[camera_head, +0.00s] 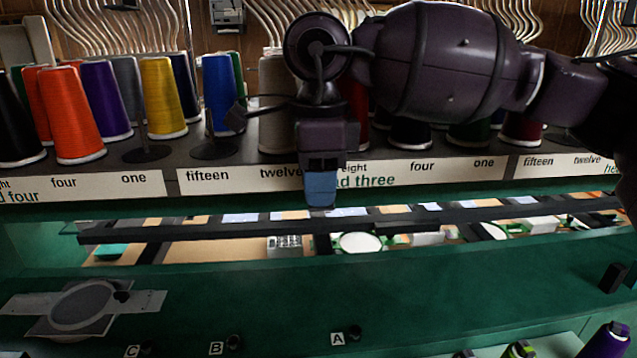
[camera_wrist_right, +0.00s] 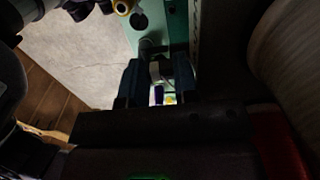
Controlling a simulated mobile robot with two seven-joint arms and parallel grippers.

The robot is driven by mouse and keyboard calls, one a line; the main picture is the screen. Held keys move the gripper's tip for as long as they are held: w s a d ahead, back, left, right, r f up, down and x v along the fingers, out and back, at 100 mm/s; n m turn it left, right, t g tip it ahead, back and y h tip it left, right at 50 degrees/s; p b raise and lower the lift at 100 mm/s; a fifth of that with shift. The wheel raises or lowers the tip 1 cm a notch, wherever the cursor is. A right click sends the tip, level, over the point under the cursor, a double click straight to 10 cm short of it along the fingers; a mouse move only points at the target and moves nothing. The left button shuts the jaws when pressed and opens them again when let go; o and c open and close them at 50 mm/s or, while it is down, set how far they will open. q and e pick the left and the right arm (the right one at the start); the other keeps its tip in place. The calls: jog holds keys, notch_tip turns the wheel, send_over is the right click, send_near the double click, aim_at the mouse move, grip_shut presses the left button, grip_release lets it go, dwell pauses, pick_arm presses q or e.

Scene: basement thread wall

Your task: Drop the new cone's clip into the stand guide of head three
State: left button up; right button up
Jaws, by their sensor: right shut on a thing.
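My right gripper (camera_head: 321,205) points down in front of the cone shelf, over the lower edge of the label reading "three" (camera_head: 365,181). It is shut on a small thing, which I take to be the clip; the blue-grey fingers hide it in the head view. In the right wrist view, a small pale piece shows between the fingers of the right gripper (camera_wrist_right: 158,90); its shape is too dark to tell. A beige cone (camera_head: 275,100) stands just left behind my right wrist, partly covered. I cannot make out the stand guide of head three. My left gripper is not in view.
Thread cones, including an orange cone (camera_head: 72,115) and a yellow cone (camera_head: 163,100), line the shelf. My right arm hides several. Below runs a dark rail (camera_head: 200,231). A green front panel (camera_head: 420,285) bears pegs beside labels A, B and C. A grey hoop plate (camera_head: 85,305) lies at left.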

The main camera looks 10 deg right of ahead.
jog(key=shift+f, duration=0.15)
dwell(0.4)
jog(key=o, duration=0.7)
jog(key=shift+o, duration=1.4)
jog(key=shift+s, duration=0.2)
jog(key=shift+w, duration=0.1)
jog(key=shift+r, duration=0.2)
